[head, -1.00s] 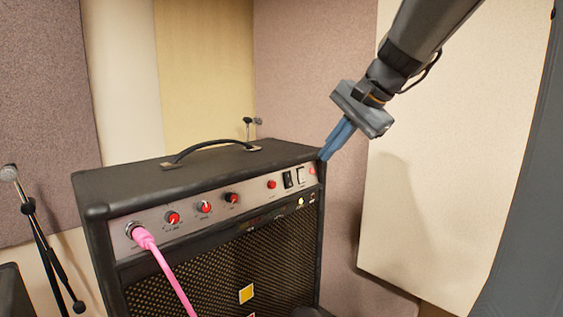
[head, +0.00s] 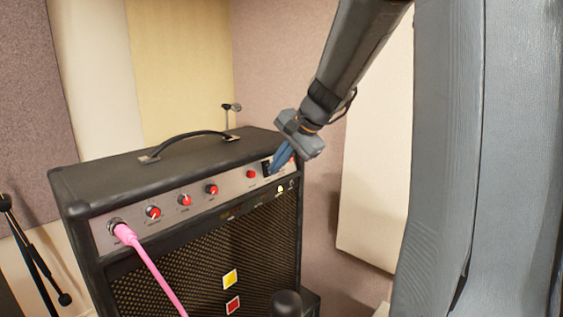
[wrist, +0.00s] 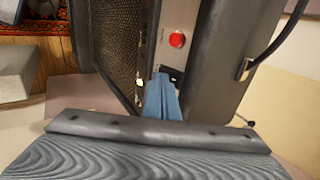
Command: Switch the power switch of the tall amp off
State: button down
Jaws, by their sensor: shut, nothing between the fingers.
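The tall black amp (head: 150,176) stands with its silver control panel facing me. My gripper (head: 271,171) is shut and empty, its blue fingertips at the right end of the panel. A dark switch (head: 266,166) shows just beside the fingertips; the fingers cover most of the switch area, so its position cannot be told. In the wrist view the shut fingers (wrist: 162,80) point at the panel, with a dark switch edge (wrist: 177,76) right beside them. Whether they touch it is unclear. A red knob (wrist: 177,40) lies beyond. A small yellow light (head: 280,189) glows below the switches.
A pink cable (head: 150,262) is plugged into the panel's left end. Several red knobs (head: 185,200) line the panel. A handle (head: 185,142) arches over the top. A microphone stand (head: 34,250) is at far left. Padded walls stand behind.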

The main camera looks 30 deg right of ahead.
jog(key=shift+w+f, duration=0.1)
jog(key=shift+f, duration=0.1)
dwell(0.3)
jog(key=shift+r, duration=0.15)
jog(key=shift+w+r+p, duration=0.1)
jog(key=shift+r+p, duration=0.4)
jog(key=shift+r, duration=0.2)
